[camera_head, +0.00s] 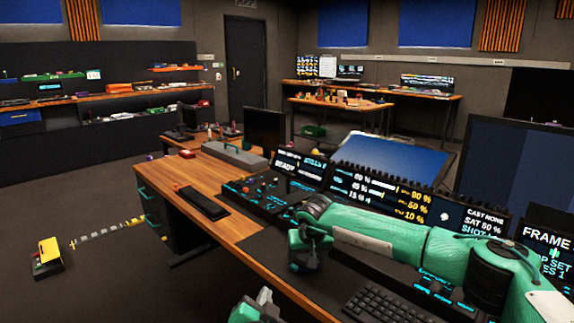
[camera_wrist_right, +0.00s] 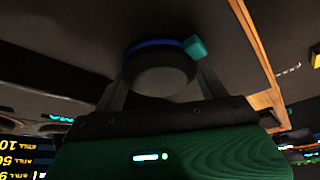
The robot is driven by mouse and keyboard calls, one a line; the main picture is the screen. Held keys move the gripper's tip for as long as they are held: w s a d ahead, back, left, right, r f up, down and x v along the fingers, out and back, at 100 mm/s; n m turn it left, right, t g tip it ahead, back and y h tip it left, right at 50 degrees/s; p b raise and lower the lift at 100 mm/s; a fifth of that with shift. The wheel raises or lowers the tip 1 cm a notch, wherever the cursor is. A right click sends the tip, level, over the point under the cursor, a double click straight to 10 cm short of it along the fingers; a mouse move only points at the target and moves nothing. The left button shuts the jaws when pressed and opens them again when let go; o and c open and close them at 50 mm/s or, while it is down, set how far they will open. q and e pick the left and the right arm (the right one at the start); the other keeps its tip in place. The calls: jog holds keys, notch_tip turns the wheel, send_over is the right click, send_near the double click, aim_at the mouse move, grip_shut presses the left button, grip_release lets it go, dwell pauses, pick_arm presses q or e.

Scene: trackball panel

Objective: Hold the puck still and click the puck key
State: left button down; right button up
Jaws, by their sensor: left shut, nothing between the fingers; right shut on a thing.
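The puck (camera_wrist_right: 158,72) is a dark round knob with a blue ring, seen in the right wrist view. A small teal block, which looks like the puck key (camera_wrist_right: 195,48), sits at its right edge. My right gripper (camera_wrist_right: 160,84) is shut on the puck, with one finger on each side. In the head view the right gripper (camera_head: 305,262) points down at the dark desk mat, and the puck cannot be made out there. My left gripper (camera_head: 262,302) is at the bottom edge of the head view, shut and empty, apart from the right gripper.
A black keyboard (camera_head: 380,303) lies right of the grippers. A control panel (camera_head: 262,196) with lit keys and a row of lit displays (camera_head: 385,200) stand behind. A black pad (camera_head: 202,203) lies on the wooden desk (camera_head: 165,178). My right arm crosses above the desk from the right.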

jog(key=o, duration=1)
jog(key=shift+o, duration=0.2)
jog(key=v, duration=1.2)
jog(key=p+v, duration=0.3)
jog(key=v, duration=0.3)
notch_tip(320, 180, up, 4)
jog(key=p, duration=0.2)
jog(key=shift+p, duration=0.3)
